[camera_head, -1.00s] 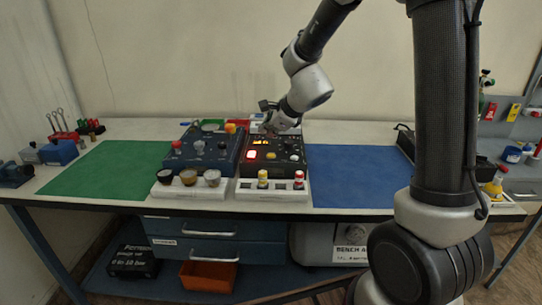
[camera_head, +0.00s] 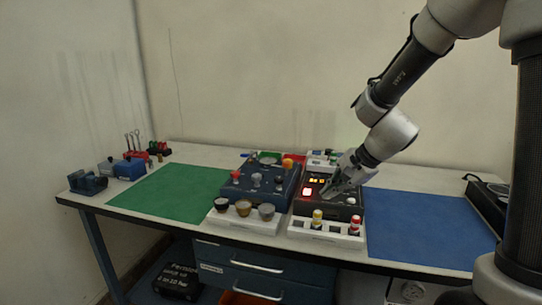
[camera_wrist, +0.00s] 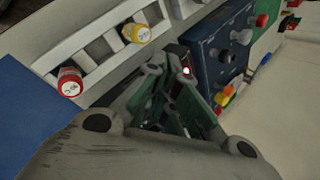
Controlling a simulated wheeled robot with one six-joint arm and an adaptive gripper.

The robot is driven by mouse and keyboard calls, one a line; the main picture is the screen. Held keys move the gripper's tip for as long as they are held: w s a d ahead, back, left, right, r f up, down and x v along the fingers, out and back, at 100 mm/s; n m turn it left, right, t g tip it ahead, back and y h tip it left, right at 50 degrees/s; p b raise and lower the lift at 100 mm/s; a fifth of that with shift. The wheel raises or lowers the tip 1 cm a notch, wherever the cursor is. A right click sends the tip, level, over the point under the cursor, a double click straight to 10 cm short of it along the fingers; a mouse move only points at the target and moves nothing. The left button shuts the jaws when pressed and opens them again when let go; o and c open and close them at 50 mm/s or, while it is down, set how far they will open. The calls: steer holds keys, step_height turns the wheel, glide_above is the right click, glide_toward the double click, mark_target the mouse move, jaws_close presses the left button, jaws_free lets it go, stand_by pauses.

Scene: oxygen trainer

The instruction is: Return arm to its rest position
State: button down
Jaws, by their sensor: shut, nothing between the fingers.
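My gripper (camera_head: 332,190) is shut and empty. It hangs low over the black control box (camera_head: 345,211), close above its top face, and hides part of its controls. I cannot tell whether it touches the box. A red lit square (camera_head: 307,192) and a yellow display (camera_head: 319,181) show on the box, left of my fingers. My arm is stretched out from the right and bent down to the bench. In the wrist view my gripper (camera_wrist: 168,82) covers most of the black box.
A blue box (camera_head: 262,186) with knobs stands to the left. Green (camera_head: 170,193) and blue (camera_head: 425,228) mats are bare. Bench tools stand at far left.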

steer(key=s+d+r+n+h, duration=0.1)
steer(key=s+d+r+n, duration=0.3)
steer(key=s, duration=0.4)
steer(key=s+d+r+n+h, duration=0.2)
steer(key=s+d+r+n, duration=0.2)
steer(key=s+d, duration=0.3)
steer(key=s+d+r+n+h, duration=0.2)
steer(key=s+d+r+n, duration=0.1)
steer(key=s, duration=0.6)
steer(key=d+n, duration=0.1)
steer(key=d, duration=0.1)
steer(key=shift+s+d+r, duration=0.2)
steer(key=shift+d+r, duration=0.1)
steer(key=shift+r, duration=0.1)
